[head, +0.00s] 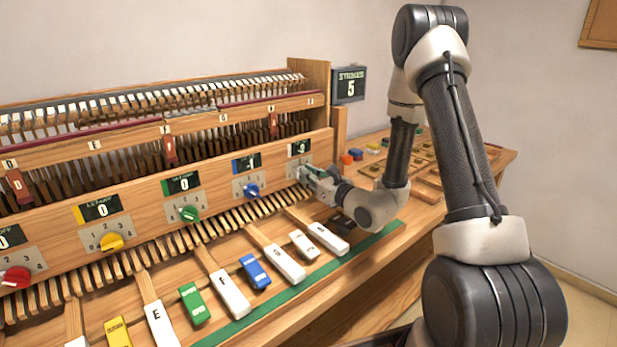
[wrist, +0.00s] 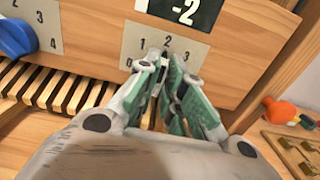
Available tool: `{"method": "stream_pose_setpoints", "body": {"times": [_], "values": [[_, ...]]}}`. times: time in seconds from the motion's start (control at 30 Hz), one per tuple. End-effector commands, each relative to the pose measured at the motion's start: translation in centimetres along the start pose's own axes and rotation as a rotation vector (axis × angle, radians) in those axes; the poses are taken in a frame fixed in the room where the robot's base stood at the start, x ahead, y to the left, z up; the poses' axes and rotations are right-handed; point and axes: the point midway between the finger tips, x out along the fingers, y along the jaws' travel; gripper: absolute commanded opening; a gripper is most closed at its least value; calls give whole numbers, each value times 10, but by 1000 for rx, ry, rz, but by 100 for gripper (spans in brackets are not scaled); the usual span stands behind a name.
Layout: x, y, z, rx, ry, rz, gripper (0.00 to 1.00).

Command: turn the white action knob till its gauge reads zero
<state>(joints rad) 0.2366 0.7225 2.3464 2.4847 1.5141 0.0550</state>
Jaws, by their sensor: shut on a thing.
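The gauge (wrist: 183,12) above the rightmost dial plate (wrist: 187,47) reads -2 in the wrist view. In the head view the same gauge (head: 299,148) is too small to read surely. My gripper (wrist: 165,62) is shut on the white knob at that plate, between the printed numbers. The fingers hide most of the knob; only a pale bit (wrist: 153,56) shows at the fingertips. In the head view my gripper (head: 307,173) reaches this plate from the right.
A blue knob (head: 251,190) sits to the left, then green (head: 189,213), yellow (head: 111,242) and red (head: 15,277) knobs. A sign (head: 350,85) reads STROKES 5. Keys (head: 285,263) lie below. A side table (head: 432,193) with small parts stands at right.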

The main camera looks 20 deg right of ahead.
Motion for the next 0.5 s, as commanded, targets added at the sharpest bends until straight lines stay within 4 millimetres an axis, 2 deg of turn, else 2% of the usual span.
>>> {"method": "stream_pose_setpoints", "body": {"times": [0.5], "values": [[0, -3, -2, 476, 2, -1, 0]]}}
